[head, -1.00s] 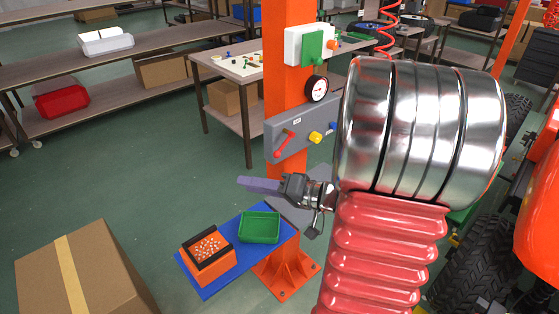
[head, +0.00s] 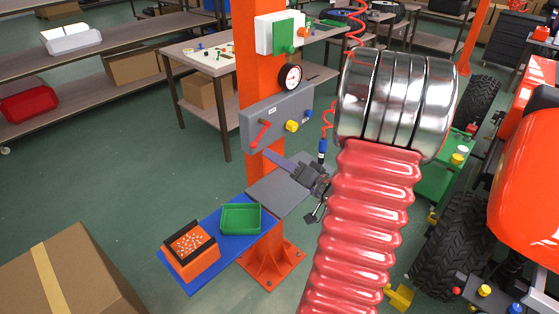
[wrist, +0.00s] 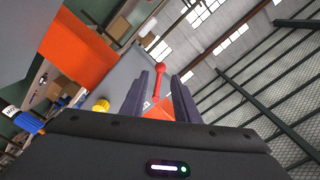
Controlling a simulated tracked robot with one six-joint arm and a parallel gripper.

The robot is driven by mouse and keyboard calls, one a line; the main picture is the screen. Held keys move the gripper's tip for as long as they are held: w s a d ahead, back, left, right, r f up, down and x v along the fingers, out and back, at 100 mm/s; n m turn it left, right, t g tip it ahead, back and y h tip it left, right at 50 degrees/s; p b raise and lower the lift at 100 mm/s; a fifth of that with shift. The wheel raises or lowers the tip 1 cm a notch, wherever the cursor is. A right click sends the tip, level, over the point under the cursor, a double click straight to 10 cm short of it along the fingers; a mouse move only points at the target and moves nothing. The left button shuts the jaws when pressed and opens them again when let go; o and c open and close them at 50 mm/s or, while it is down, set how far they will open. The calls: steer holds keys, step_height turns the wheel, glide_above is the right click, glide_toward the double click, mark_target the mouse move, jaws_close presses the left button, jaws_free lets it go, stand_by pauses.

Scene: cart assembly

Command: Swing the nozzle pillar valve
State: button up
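The valve is a red lever (head: 260,133) on the left part of the grey panel (head: 290,120), which is fixed to the orange pillar (head: 252,88). My gripper (head: 267,155) is just below the panel, its fingers pointing up and left toward the lever. In the wrist view my gripper (wrist: 168,73) is open, with a gap between its two dark fingers. The red lever (wrist: 160,76) shows in that gap, its round end beyond the fingertips. I see no contact. My red ribbed arm sleeve hides part of the area right of the pillar.
A yellow knob (head: 292,126) and a blue knob (head: 310,115) sit right of the lever. A gauge (head: 290,77) is above. A green tray (head: 240,218) and an orange box (head: 190,250) stand on the blue shelf (head: 200,284) below.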

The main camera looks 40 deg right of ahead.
mark_target(256, 147)
steer(key=shift+w+a, duration=0.1)
steer(key=shift+w, duration=3.35)
steer(key=shift+c, duration=0.4)
steer(key=c, duration=0.5)
steer(key=shift+a+r+m, duration=0.25)
steer(key=shift+r+m, duration=0.55)
steer(key=shift+m, duration=0.55)
steer(key=shift+a+r+m, duration=0.2)
steer(key=shift+r+m, duration=0.65)
steer(key=shift+m, duration=0.45)
steer(key=shift+a+r+m, duration=0.25)
steer(key=shift+r+m, duration=0.55)
steer(key=shift+m, duration=0.55)
steer(key=o, duration=0.9)
steer(key=shift+c, duration=0.2)
steer(key=shift+s, duration=0.2)
steer(key=s, duration=1.3)
steer(key=shift+s+d, duration=0.15)
steer(key=shift+s, duration=0.1)
steer(key=shift+f, duration=0.1)
